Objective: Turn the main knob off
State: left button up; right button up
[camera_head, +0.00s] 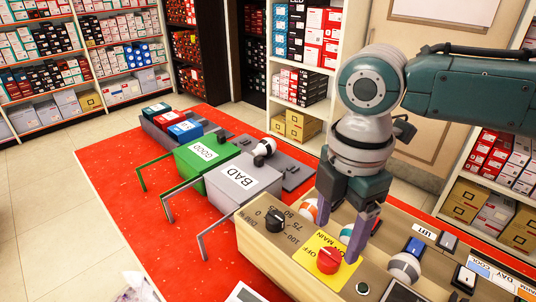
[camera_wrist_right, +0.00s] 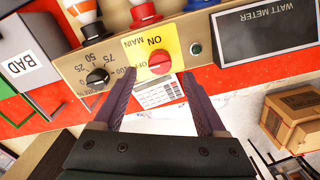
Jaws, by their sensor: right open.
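The main knob (camera_head: 329,260) is a round red knob on a yellow plate (camera_head: 344,277) marked MAIN, ON and OFF, on the front of a wooden test panel. It also shows in the right wrist view (camera_wrist_right: 160,62), with ON above it and OFF at its lower left; I cannot clearly tell which mark it points to. My right gripper (camera_head: 341,236) is open and empty, its two purple fingers pointing down towards the panel. In the right wrist view the fingertips (camera_wrist_right: 158,76) are on either side of the knob, apparently not touching it. My left gripper is not in view.
A black dial (camera_head: 275,220) with numbers sits left of the yellow plate. Bulbs (camera_head: 405,267) and switches (camera_head: 447,241) stand on the panel top. A grey BAD box (camera_head: 240,180) and a green GOOD box (camera_head: 203,152) stand at the left. Stocked shelves line the room.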

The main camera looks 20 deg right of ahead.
aim_at(331, 254)
jog(key=shift+r, duration=2.3)
